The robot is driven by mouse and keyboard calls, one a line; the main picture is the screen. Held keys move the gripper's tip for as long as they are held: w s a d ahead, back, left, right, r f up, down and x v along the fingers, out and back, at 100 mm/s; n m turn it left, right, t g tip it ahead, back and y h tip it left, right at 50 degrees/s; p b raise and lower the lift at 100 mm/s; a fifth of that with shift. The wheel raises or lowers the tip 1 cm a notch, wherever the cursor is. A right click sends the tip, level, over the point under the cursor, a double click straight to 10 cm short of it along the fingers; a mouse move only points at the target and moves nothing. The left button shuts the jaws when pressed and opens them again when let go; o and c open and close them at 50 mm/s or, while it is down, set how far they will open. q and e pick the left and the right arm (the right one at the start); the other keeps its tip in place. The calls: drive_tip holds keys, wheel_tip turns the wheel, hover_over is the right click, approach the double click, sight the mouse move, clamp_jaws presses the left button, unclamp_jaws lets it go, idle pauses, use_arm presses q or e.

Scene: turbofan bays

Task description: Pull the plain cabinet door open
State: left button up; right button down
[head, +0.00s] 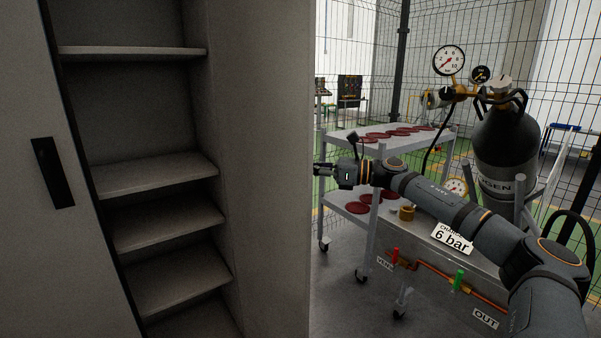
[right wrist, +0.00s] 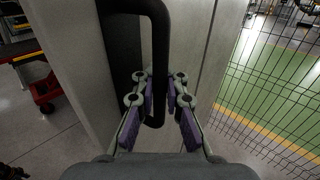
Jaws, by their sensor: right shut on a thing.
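The cabinet (head: 155,180) stands at the left of the head view with its shelves exposed. Its right-hand door (head: 270,170) stands swung open, its inner face toward the head camera. My right gripper (head: 322,170) is at this door's outer edge, coming from the right. In the right wrist view its fingers are shut on the dark vertical bar handle (right wrist: 160,55) of the door (right wrist: 205,50). The handle is hidden behind the door in the head view. The left-hand door (head: 35,230) carries a dark handle (head: 52,172). My left gripper is not in view.
Right of the door stand a cart (head: 352,206) with dark red discs, a black gas cylinder (head: 508,140) with gauges, and a metal box (head: 400,272) with copper pipe and valves. A wire mesh fence (head: 365,40) runs behind. My right arm passes over the box.

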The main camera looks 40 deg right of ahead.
drive_tip(key=shift+f, duration=0.1)
drive_tip(key=c, duration=1.8)
unclamp_jaws()
drive_tip(key=shift+s, duration=0.1)
drive_tip(key=o, duration=0.4)
drive_tip(key=shift+s+d+r, duration=0.15)
drive_tip(key=shift+s+r, duration=0.05)
drive_tip(key=shift+s, duration=0.1)
drive_tip(key=shift+w, duration=0.15)
